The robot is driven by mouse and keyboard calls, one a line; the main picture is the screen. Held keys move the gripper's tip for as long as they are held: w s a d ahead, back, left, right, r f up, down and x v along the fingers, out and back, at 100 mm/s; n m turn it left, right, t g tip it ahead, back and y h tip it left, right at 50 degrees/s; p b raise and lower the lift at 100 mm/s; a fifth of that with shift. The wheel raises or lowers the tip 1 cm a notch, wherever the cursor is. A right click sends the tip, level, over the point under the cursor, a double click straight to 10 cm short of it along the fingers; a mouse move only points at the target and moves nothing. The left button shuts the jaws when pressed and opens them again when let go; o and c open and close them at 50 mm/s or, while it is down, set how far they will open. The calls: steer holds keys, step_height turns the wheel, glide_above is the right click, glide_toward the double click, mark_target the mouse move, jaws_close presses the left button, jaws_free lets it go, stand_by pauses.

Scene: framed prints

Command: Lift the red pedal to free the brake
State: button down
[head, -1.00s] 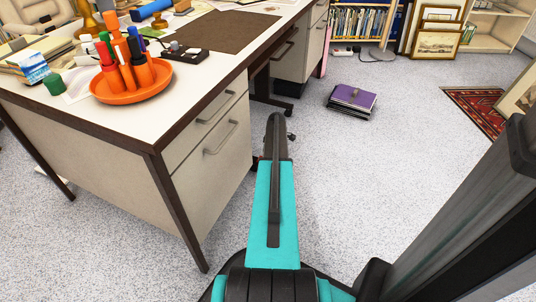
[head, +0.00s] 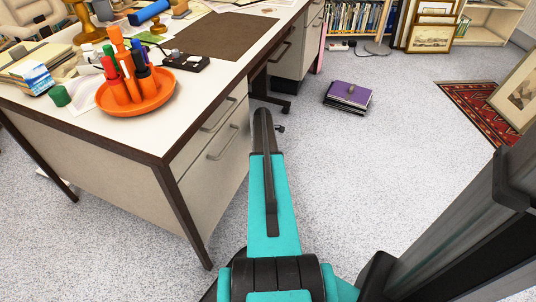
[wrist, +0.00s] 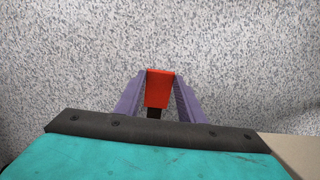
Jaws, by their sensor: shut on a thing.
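In the wrist view the red pedal (wrist: 159,90) shows as a small red plate with a dark part below it. My gripper (wrist: 160,78) has its two purple fingers on either side of the pedal and is shut on it. Speckled grey floor lies behind them. What the pedal is joined to cannot be seen, and no brake can be made out. In the head view my arm hides the gripper and the pedal, beside the desk drawers.
The white-topped desk (head: 75,130) stands close on the left, its drawers (head: 215,135) beside my arm. An orange dish of pens (head: 140,105) sits on it. A red rug (head: 480,108) is at right. Floor between is clear.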

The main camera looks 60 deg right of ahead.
steer(key=shift+w, duration=0.1)
steer(key=c, duration=1.2)
jaws_free()
steer(key=shift+o, duration=0.2)
steer(key=shift+r, duration=0.1)
step_height(320, 180, up, 12)
steer(key=w+p, duration=0.1)
steer(key=p, duration=0.3)
steer(key=shift+w+a, duration=0.15)
